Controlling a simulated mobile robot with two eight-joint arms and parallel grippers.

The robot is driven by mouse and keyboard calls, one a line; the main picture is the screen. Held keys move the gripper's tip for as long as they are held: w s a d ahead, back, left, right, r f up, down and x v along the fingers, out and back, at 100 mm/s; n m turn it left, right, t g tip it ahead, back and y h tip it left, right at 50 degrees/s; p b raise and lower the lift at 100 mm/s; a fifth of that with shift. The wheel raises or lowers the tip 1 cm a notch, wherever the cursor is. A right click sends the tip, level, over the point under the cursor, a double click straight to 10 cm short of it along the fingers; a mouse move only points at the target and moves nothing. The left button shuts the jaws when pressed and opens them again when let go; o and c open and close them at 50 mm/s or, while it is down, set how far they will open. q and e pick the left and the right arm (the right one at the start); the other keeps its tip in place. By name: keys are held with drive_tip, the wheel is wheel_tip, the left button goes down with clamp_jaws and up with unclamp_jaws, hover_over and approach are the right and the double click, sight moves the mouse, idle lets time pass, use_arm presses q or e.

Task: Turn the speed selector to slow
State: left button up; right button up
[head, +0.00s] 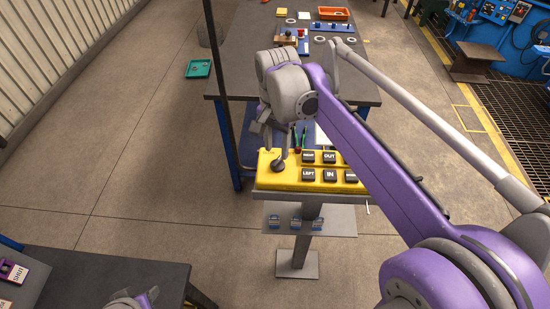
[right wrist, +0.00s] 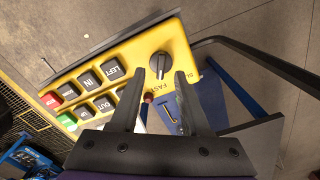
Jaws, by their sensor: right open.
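The yellow control box (head: 320,184) stands on a grey pedestal, with a dark speed selector knob (head: 278,166) at its left end. In the right wrist view the knob (right wrist: 160,64) shows a raised grip ridge. The word FAST is beside it and a partly hidden label starting with S is to the right. My right gripper (head: 277,150) is at the knob. Its open fingers (right wrist: 161,75) have their tips at either side of the knob's near edge; contact cannot be told. My left gripper (head: 137,301) shows only partly at the bottom edge; its fingertips are unclear.
Black push buttons (right wrist: 100,80) marked LEFT, IN and OUT sit beside the knob, with red and green ones farther off. A grey-topped workbench (head: 245,70) stands behind the box. A dark upright post (head: 222,80) runs left of it. The floor to the left is mostly clear.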

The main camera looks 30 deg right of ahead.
sight(276, 162)
wheel_tip(276, 162, down, 6)
drive_tip(key=shift+w+r, duration=0.1)
drive_tip(key=shift+r, duration=0.15)
clamp_jaws()
idle(0.3)
